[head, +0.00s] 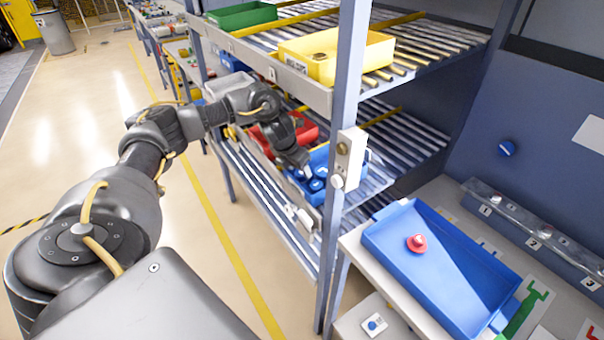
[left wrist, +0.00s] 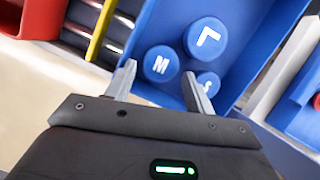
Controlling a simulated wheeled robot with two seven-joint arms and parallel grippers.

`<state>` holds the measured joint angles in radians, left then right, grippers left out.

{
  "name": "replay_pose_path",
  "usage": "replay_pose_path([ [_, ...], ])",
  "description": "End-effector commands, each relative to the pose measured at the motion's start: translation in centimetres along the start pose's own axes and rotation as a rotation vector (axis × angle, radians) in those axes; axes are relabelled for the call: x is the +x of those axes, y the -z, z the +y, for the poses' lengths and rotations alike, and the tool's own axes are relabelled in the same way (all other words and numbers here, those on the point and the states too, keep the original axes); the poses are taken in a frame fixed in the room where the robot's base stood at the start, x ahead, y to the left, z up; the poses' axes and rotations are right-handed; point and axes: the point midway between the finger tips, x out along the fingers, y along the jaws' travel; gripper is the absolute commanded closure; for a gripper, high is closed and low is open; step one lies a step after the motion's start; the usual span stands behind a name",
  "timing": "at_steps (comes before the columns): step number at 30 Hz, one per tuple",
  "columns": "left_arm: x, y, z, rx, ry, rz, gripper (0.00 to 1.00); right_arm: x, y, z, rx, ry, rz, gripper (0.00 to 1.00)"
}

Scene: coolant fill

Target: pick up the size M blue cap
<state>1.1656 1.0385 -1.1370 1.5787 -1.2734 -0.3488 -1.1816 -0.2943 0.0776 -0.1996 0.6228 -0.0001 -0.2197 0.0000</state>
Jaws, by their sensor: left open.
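The blue size M cap (left wrist: 160,64) lies in a blue bin (left wrist: 262,62), its white M facing up. A larger blue L cap (left wrist: 206,38) is beside it, and another blue cap (left wrist: 208,82), partly hidden by a finger, shows part of an S-like letter. My left gripper (left wrist: 159,80) is open and empty, its fingertips at the near side of the M cap, which appears between them and just beyond. In the head view my left gripper (head: 303,163) reaches down to the blue bin (head: 349,160) on the middle shelf. My right gripper is out of view.
A red bin (head: 306,132) sits left of the blue bin. A rack post (head: 345,90) stands just right, and the upper shelf with a yellow bin (head: 335,56) is overhead. A blue tray (head: 450,270) with a red cap (head: 416,243) stands on the bench at right.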

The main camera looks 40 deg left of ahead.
Motion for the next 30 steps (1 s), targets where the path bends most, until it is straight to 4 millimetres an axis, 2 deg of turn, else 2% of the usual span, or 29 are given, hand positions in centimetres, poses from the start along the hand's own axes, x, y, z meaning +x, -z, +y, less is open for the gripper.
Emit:
replay_pose_path([
  [1, 0.5, -0.1, 0.0, -0.002, 0.000, 0.005, 0.46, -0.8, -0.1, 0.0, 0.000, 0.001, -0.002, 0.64],
  [6, 2.6, -0.1, 0.0, -0.002, 0.000, 0.002, 0.46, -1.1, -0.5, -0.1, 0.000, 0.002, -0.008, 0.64],
  [14, 3.1, -0.1, 0.0, 0.000, 0.000, 0.000, 0.46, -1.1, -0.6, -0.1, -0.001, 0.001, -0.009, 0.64],
  [17, 3.1, -0.1, 0.0, 0.000, 0.000, 0.000, 0.55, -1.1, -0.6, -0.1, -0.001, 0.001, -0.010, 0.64],
  [22, 3.1, -0.1, 0.0, -0.001, 0.000, 0.000, 0.78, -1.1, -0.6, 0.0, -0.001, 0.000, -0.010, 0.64],
  [30, 3.0, -0.1, 0.0, -0.001, 0.000, -0.001, 0.79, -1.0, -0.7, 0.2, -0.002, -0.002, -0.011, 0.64],
])
